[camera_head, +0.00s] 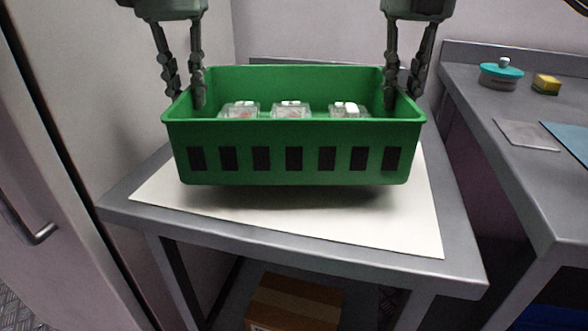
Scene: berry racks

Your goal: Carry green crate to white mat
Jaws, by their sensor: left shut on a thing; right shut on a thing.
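The green crate (295,133) is upright with dark slots along its front, and holds three clear punnets with white tops, one of them a punnet (292,110) in the middle. It appears raised a little above the white mat (390,222), with a shadow beneath it. The mat lies on a grey table, partly hidden by the crate. My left gripper (184,98) is shut on the crate's left end wall. My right gripper (402,96) is shut on its right end wall.
A grey counter (495,140) at right holds a teal-lidded container (501,72), a yellow block (546,84), a grey sheet (526,135) and a blue sheet. A cardboard box (294,303) lies under the table. A cabinet door with a handle (28,232) stands at left.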

